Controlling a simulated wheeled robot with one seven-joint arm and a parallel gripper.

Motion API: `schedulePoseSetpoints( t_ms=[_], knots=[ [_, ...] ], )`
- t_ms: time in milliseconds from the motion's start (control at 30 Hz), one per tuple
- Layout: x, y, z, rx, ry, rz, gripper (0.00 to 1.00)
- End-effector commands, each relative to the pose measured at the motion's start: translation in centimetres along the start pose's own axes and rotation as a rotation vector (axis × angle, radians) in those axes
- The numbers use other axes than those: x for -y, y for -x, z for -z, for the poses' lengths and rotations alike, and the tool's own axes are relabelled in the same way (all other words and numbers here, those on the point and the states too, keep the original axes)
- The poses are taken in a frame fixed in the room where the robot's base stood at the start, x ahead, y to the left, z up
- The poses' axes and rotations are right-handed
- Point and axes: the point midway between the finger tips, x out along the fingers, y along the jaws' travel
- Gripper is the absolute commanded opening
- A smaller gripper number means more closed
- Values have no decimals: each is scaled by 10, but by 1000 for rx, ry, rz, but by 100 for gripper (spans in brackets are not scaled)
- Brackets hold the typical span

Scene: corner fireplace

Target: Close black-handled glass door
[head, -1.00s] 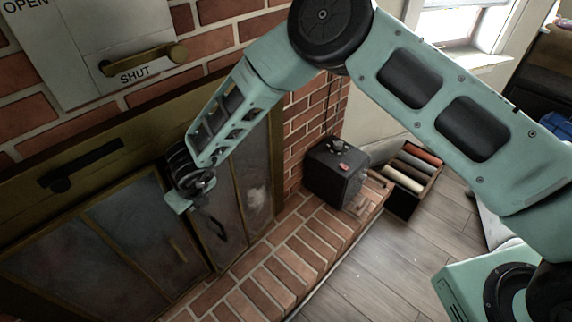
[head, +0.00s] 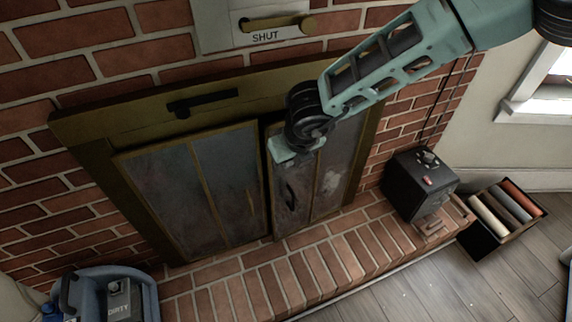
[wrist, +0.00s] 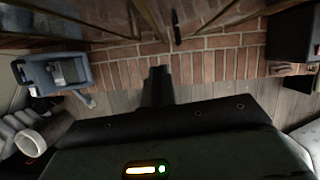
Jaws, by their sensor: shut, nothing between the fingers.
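The black-handled glass door (head: 329,178) is the right door of the brass-framed fireplace. Its black handle (head: 290,195) is near its left edge. A narrow dark gap shows between it and the left glass door (head: 225,180). My gripper (head: 287,154) is in front of the upper left part of the right door, above the handle. In the wrist view my gripper (wrist: 159,82) appears as one dark closed pair of fingers, with nothing held. I cannot tell whether it touches the door.
A brick hearth (head: 330,250) runs below the doors. A black box (head: 420,183) and a crate of coloured rolls (head: 503,213) stand at the right. A blue container (head: 105,295) is at the lower left. Wooden floor (head: 450,285) is clear in front.

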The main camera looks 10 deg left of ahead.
Motion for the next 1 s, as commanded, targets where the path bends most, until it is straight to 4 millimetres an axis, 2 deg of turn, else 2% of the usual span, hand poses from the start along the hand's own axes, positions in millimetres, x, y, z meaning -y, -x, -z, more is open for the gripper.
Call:
schedulePoseSetpoints(
  t_ms=[67,167,400,700,833,1000],
  knots=[
    [0,3,2,0,6,3,0],
    [4,-7,10,3,44,37,0],
    [34,-62,49,54,305,265,0],
    [68,-101,71,208,660,574,0],
    [72,-112,75,299,801,682,0],
    [67,-123,83,437,972,799,0]
  ],
)
